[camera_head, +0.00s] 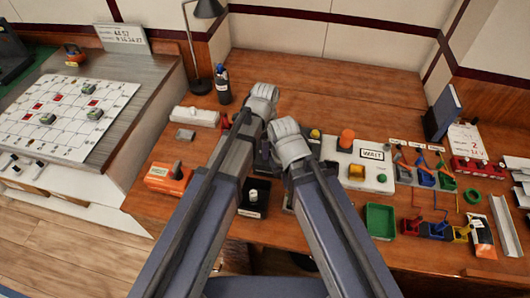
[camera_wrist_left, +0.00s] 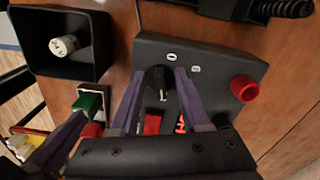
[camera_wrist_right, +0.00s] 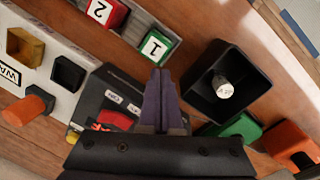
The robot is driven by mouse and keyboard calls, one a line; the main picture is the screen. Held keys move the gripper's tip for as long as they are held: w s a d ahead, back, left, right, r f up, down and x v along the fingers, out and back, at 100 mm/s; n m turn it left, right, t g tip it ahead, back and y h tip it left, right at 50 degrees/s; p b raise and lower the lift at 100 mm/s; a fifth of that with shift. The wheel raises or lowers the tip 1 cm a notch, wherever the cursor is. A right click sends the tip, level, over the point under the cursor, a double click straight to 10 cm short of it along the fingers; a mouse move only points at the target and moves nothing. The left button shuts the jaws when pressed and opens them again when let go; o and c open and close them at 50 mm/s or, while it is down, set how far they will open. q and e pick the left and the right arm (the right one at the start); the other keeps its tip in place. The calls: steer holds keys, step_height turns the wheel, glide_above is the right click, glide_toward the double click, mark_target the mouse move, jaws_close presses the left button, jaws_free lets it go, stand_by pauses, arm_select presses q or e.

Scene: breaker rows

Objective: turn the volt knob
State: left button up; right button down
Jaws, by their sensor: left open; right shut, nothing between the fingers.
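A dark panel box (camera_wrist_left: 215,65) in the left wrist view carries a round black knob (camera_wrist_left: 157,80) with a pale pointer mark. I take it for the volt knob; its small labels are too small to read. My left gripper (camera_wrist_left: 158,74) is open, with its fingertips on either side of the knob; I cannot tell whether they touch it. A red button (camera_wrist_left: 244,88) and partly hidden red digits (camera_wrist_left: 180,124) are on the same box. My right gripper (camera_wrist_right: 158,73) is shut and empty in the right wrist view. In the head view my arms cover most of the box.
In the right wrist view, a black open box (camera_wrist_right: 255,78) with a white post stands right of my right gripper. Blocks marked 1 (camera_wrist_right: 155,46) and 2 (camera_wrist_right: 105,12) lie beyond. A green tray (camera_head: 380,221) is at right; the table's back is clear.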

arm_select(q)
steer(key=shift+f, duration=0.1)
jaws_close()
stand_by(0.3)
